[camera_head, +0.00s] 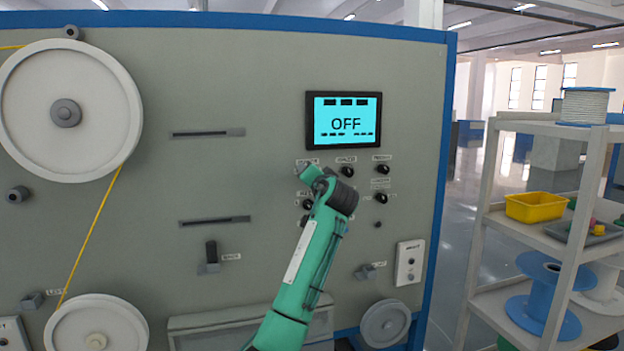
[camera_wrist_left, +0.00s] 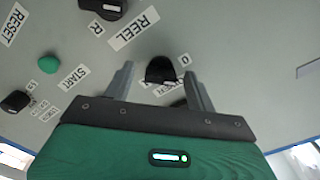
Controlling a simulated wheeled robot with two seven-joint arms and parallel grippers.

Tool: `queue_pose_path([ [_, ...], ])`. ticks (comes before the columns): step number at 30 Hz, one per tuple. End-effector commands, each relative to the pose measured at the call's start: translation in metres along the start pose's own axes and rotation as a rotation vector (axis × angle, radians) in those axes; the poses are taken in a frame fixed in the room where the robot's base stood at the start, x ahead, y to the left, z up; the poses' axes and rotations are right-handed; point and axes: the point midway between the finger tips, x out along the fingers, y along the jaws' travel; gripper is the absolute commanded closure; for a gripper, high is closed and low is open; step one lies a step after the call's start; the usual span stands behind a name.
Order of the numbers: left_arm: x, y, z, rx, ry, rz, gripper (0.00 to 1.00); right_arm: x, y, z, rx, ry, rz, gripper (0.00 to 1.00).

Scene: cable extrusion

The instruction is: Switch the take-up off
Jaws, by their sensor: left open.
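The grey machine panel (camera_head: 240,80) has a cyan screen (camera_head: 345,119) that reads OFF. Below the screen is a group of black knobs, one of them an uncovered knob (camera_head: 347,171). My green left arm reaches up to this group and its wrist covers part of it. In the left wrist view my left gripper (camera_wrist_left: 158,62) is open, its two grey fingers on either side of a black knob (camera_wrist_left: 160,69). A label with 0 is beside this knob, and another label is partly hidden. I cannot tell whether the fingers touch the knob. My right gripper is out of view.
A green START button (camera_wrist_left: 48,64) and other dark knobs sit near the fingers in the left wrist view. A large white reel (camera_head: 95,120) with yellow cable is at left. A shelf rack (camera_head: 482,220) with a yellow bin (camera_head: 534,207) and spools stands at right.

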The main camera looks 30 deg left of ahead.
Motion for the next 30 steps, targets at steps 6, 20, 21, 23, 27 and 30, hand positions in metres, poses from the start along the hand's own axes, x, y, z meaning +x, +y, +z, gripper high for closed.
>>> queue_pose_path([
  [6,-0.021,0.002,0.001,-0.002,0.003,0.000,0.44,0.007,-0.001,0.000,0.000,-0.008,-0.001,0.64],
  [20,-0.118,0.002,0.001,-0.002,0.002,0.002,0.44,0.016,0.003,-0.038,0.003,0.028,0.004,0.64],
  [21,-0.124,0.002,0.001,-0.001,0.002,0.002,0.44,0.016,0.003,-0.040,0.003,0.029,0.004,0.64],
  [23,-0.130,0.002,0.001,-0.001,0.001,0.001,0.44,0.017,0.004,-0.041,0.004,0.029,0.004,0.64],
  [27,-0.137,0.002,0.001,0.001,0.000,0.002,0.44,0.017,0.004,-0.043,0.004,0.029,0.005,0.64],
  [30,-0.138,0.001,0.000,0.001,0.000,0.001,0.44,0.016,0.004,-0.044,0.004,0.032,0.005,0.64],
])
